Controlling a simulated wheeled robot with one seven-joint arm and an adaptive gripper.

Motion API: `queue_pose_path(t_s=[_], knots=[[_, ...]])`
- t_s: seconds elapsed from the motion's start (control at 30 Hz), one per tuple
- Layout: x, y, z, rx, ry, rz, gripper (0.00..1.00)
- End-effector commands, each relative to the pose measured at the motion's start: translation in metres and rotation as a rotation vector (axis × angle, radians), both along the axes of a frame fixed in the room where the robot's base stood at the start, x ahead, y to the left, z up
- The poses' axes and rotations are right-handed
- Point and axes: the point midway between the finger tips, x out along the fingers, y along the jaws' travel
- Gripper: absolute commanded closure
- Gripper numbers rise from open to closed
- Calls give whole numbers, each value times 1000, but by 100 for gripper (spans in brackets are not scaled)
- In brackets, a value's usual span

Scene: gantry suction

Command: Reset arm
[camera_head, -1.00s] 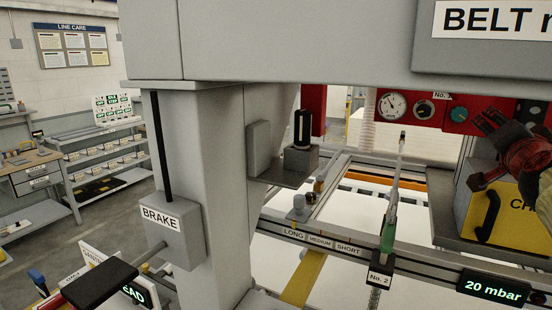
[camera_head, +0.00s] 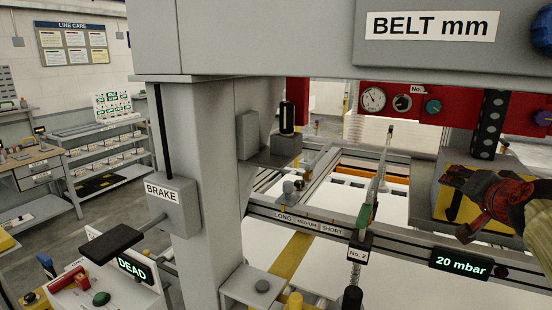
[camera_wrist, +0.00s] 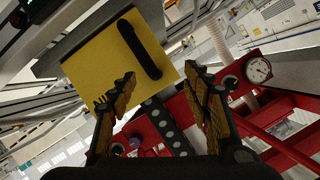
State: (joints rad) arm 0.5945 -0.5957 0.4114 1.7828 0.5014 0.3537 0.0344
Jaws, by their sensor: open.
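My gripper (camera_head: 455,205) is at the right of the head view, in front of a yellow box on the gantry. In the wrist view my gripper (camera_wrist: 160,95) shows two separated fingers with nothing between them. The yellow panel (camera_wrist: 105,65) with a black handle (camera_wrist: 140,48) lies beyond the fingers. I cannot tell from these frames how near the fingers are to it.
A grey gantry post (camera_head: 200,140) with a BRAKE box (camera_head: 173,208) stands left of centre. A grey beam (camera_head: 240,40) crosses above. A rail (camera_head: 400,249) carries a 20 mbar display (camera_head: 461,265). A red panel (camera_head: 455,108) with gauges is behind.

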Motion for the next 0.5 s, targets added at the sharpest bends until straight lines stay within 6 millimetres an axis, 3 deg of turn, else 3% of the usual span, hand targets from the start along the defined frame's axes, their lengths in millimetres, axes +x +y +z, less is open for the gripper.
queue_pose_path(t_s=[0.17,0.27,0.5], knots=[[-23,47,-71,0,206,112,51],[-49,86,-121,-7,358,208,51],[-140,177,-227,-84,711,462,51]])
